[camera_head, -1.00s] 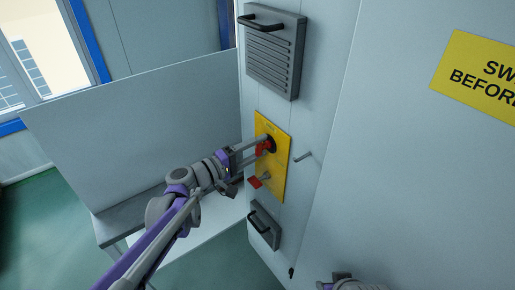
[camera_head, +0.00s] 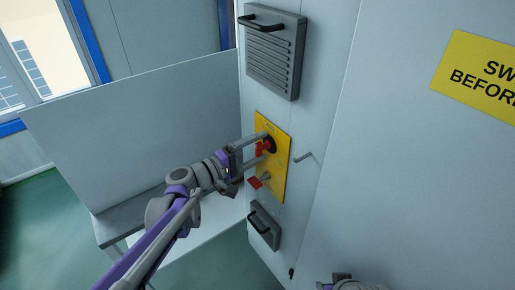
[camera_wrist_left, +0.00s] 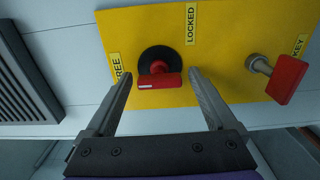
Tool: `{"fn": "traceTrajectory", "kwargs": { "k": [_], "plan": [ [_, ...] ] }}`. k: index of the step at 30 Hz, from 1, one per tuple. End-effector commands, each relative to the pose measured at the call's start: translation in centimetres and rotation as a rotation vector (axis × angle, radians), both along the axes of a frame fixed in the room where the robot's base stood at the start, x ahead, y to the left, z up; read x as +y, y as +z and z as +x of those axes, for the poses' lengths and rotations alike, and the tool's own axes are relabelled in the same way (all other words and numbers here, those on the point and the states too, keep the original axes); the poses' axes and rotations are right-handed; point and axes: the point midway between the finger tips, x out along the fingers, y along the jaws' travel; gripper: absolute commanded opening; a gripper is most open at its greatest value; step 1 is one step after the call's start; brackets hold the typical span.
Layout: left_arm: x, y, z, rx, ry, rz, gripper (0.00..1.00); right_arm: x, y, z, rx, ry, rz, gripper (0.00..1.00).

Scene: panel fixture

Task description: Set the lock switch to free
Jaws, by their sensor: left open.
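The lock switch has a red handle (camera_wrist_left: 158,80) on a round black base (camera_wrist_left: 158,58), mounted on a yellow plate (camera_head: 278,180). It also shows in the head view (camera_head: 262,148). In the left wrist view a FREE label (camera_wrist_left: 116,66) is left of the switch and a LOCKED label (camera_wrist_left: 191,22) is up and to its right. I cannot tell which label the handle points at. My left gripper (camera_head: 264,147) is open at the switch, with one finger on each side of the handle. In the left wrist view the fingers appear apart from it.
A red key (camera_wrist_left: 288,78) in a metal lock juts from the plate beside the KEY label (camera_wrist_left: 298,45). A thin metal handle (camera_head: 305,157) projects right of the plate. A louvred grey box (camera_head: 273,60) is above. Part of my right arm (camera_head: 355,284) shows at the bottom edge.

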Motion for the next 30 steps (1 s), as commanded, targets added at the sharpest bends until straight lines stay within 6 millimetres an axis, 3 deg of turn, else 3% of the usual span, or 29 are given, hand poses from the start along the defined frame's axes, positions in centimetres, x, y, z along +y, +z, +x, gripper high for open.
{"fn": "traceTrajectory", "kwargs": {
  "k": [5, 21, 30],
  "plan": [
    [0.7, 0.0, -0.4, 0.000, 0.002, 0.000, 0.90, 0.0, -0.1, 0.0, 0.001, 0.000, 0.000, 0.41],
    [8.2, -0.1, -5.8, 0.001, 0.002, 0.001, 0.90, 0.0, -1.1, -0.3, 0.005, 0.000, 0.000, 0.41],
    [8.8, 0.0, -6.4, 0.000, 0.000, 0.000, 0.90, 0.0, -1.1, -0.3, 0.006, 0.000, 0.000, 0.41]
  ]
}}
